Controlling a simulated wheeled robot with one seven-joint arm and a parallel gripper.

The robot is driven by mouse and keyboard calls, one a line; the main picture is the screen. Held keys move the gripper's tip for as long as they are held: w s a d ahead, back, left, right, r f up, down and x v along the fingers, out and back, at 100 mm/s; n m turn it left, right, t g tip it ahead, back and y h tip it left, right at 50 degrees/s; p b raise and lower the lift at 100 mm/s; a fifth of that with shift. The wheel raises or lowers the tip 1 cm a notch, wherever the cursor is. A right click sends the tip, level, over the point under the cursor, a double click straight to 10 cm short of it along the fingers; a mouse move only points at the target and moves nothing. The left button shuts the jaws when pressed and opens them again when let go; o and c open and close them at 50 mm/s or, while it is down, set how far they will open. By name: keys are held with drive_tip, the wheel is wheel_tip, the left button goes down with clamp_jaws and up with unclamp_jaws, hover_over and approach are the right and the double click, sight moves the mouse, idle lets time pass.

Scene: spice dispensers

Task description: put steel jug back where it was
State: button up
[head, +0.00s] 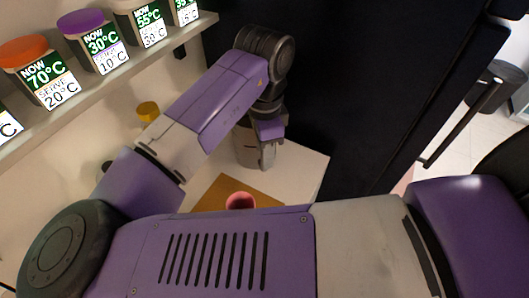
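A pale grey, upright cylinder that looks like the steel jug (244,149) stands at or just above the far part of the white counter in the head view. My gripper (267,155) points down right at it and overlaps its right side. My wrist and the gripper body hide the jug's upper part. I cannot tell whether the fingers are closed on it or only beside it, nor whether its base touches the counter.
A pink-red cup (240,201) stands on a brown board (213,195), partly hidden by my arm. A small yellow container (148,111) is by the left wall. A shelf (130,75) above holds several dispensers with temperature labels. A dark panel (365,90) bounds the counter (305,165) behind.

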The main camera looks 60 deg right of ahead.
wheel_tip(320, 180, up, 10)
drive_tip(key=shift+r, duration=0.25)
idle(0.6)
